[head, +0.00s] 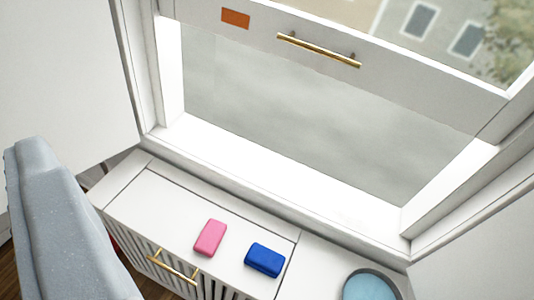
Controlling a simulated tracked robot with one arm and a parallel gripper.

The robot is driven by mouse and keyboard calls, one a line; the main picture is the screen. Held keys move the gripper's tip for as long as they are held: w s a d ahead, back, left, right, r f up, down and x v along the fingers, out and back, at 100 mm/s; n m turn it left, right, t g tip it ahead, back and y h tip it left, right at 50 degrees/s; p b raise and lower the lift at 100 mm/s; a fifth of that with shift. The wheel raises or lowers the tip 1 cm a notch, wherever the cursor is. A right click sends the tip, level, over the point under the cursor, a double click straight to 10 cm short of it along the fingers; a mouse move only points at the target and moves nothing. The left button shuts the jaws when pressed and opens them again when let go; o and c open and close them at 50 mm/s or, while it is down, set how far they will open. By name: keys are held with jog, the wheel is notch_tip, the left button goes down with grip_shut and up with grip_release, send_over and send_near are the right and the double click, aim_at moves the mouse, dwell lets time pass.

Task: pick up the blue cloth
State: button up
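The blue cloth (264,260) looks like a small, thick, folded block. It lies flat on the white top of a low cabinet (165,203), near the lower middle of the head view. A similar pink block (210,238) lies just to its left, with a small gap between them. A grey part of my gripper or arm (60,225) fills the lower left, apart from the cloth in the picture. No pair of fingertips can be made out, and nothing held shows.
A round blue-grey basin or dish (370,285) is at the lower right. A window with a white frame and a brass handle (318,50) rises behind the cabinet. The cabinet has a brass drawer handle (173,267) in front. The cabinet top left of the pink block is clear.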

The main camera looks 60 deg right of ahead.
jog(key=shift+o, duration=0.5)
jog(key=w+d+f+g, duration=0.2)
jog(key=w+d+f, duration=0.1)
jog(key=f, duration=0.3)
jog(key=w+d+f+n+g+h, duration=0.1)
jog(key=w+d+f, duration=0.3)
jog(key=f, duration=0.1)
jog(key=shift+w+f+g, duration=0.15)
jog(key=shift+f+g, duration=0.25)
jog(key=n+g+y+b, duration=0.1)
jog(key=n+g+b, duration=0.25)
jog(key=g, duration=0.75)
send_over(267, 258)
notch_tip(267, 258, down, 45)
jog(key=shift+f, duration=0.15)
jog(key=shift+f+b, duration=0.7)
jog(key=shift+f, duration=2.25)
jog(key=shift+c, duration=0.4)
jog(key=c, duration=1.1)
